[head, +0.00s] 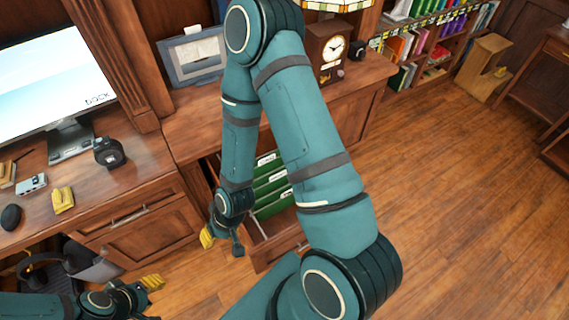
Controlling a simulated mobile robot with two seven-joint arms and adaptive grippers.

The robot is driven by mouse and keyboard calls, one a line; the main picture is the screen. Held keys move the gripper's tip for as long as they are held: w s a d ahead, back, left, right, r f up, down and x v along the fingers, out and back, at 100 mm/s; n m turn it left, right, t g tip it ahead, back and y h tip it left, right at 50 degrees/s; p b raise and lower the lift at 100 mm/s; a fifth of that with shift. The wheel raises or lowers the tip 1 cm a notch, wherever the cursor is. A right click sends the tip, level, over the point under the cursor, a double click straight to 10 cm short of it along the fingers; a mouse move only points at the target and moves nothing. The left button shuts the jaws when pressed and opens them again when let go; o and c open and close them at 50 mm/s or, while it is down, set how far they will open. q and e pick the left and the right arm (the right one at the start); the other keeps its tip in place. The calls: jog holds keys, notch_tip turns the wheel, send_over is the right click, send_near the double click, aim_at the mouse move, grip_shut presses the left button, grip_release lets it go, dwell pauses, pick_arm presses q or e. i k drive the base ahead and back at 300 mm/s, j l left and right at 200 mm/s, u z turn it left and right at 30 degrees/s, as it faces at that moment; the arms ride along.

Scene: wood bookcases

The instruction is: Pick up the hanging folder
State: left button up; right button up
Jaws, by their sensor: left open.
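Several green hanging folders (270,184) with white label tabs stand in a row in a pulled-out wooden drawer (278,246) below the desk. My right arm passes in front of them and hides part of the row. My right gripper (222,241) hangs at the drawer's left front side, with its fingers apart and nothing seen between them. My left gripper (151,300) is at the bottom left, open and empty, well away from the folders.
A monitor (50,85), a stapler-like yellow item (63,199) and a dark watch (109,152) are on the left desk. A picture frame (195,58) and a clock (328,52) stand behind the drawer. The wood floor (450,210) at right is clear.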

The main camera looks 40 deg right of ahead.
aim_at(276, 179)
jog(key=k+l, duration=0.1)
jog(key=l, duration=0.35)
jog(key=k+l, duration=0.1)
jog(key=l, duration=0.35)
jog(key=k+l, duration=0.1)
jog(key=l, duration=0.35)
jog(key=k+l, duration=0.1)
jog(key=l, duration=0.4)
jog(key=k+l, duration=0.5)
jog(key=k+l+u, duration=0.05)
jog(key=k, duration=0.05)
